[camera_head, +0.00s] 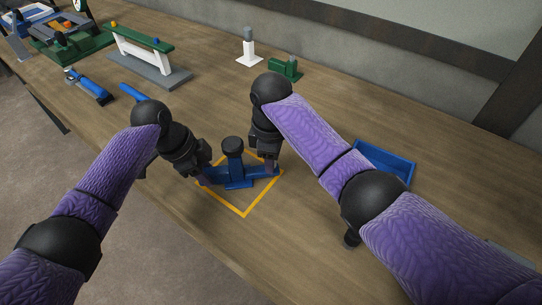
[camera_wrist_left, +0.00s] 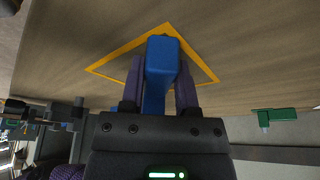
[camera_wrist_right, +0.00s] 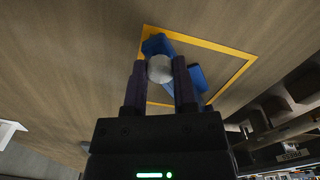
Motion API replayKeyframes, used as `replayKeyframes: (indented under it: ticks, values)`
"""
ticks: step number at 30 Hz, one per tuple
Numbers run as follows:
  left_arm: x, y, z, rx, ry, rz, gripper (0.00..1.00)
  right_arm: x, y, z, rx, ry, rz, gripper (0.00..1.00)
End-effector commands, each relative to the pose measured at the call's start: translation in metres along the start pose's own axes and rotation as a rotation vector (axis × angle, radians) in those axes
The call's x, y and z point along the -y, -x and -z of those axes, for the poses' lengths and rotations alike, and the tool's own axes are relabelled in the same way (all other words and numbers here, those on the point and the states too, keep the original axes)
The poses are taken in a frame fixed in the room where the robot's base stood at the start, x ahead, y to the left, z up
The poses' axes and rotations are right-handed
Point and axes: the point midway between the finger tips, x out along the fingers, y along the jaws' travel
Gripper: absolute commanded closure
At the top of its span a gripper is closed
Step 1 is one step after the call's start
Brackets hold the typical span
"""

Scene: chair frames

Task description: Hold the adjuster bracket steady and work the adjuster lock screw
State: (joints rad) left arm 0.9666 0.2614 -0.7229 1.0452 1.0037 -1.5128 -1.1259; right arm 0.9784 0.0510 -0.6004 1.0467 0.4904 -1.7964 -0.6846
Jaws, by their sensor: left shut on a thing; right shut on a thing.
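The blue adjuster bracket (camera_head: 238,183) stands inside a yellow-orange square outline on the wooden table, with a dark blue knobbed post (camera_head: 233,147) at its middle. My left gripper (camera_head: 205,176) is shut on the bracket's left end; the left wrist view shows the blue block (camera_wrist_left: 162,58) between its fingers. My right gripper (camera_head: 268,166) points down at the bracket's right end. In the right wrist view its fingers are shut on a pale grey round head (camera_wrist_right: 160,69), which looks like the lock screw, above the blue bracket (camera_wrist_right: 197,77). The screw's shaft is hidden.
A blue tray (camera_head: 388,162) lies to the right, partly behind my right arm. Blue tools (camera_head: 88,86), a green-topped stand (camera_head: 140,42), a white post piece (camera_head: 249,50) and a green block (camera_head: 286,69) stand farther back. The table's front edge is close to the outline.

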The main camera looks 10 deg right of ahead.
Motion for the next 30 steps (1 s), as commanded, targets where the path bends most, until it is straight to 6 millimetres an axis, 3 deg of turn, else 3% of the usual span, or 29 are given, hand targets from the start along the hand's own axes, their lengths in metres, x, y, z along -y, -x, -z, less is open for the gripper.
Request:
replayKeyframes:
  ticks: [1,3,12,13,18,26,30]
  values:
    - [-0.001,-0.002,-0.001,0.002,0.002,-0.002,1.0,0.0,0.0,0.0,0.0,0.249,-0.002,1.0]
    - [-0.001,-0.002,-0.001,0.002,0.003,-0.002,1.0,0.001,0.0,0.001,-0.004,0.257,0.001,1.0]
    - [-0.001,-0.002,0.0,0.001,0.003,-0.001,1.0,0.001,0.0,0.002,-0.006,0.588,0.0,1.0]
    - [-0.001,-0.002,0.0,0.001,0.003,-0.001,1.0,0.001,0.0,0.002,-0.007,0.607,0.001,0.64]
    - [-0.001,-0.002,0.0,0.001,0.003,-0.002,1.0,0.001,0.0,0.001,-0.006,0.599,0.001,0.28]
    - [-0.001,-0.002,-0.001,0.001,0.002,-0.002,1.0,0.0,0.001,0.001,-0.005,0.595,0.0,0.25]
    - [-0.001,-0.002,-0.001,0.001,0.002,-0.002,1.0,0.0,0.024,0.001,-0.006,0.597,-0.005,0.25]
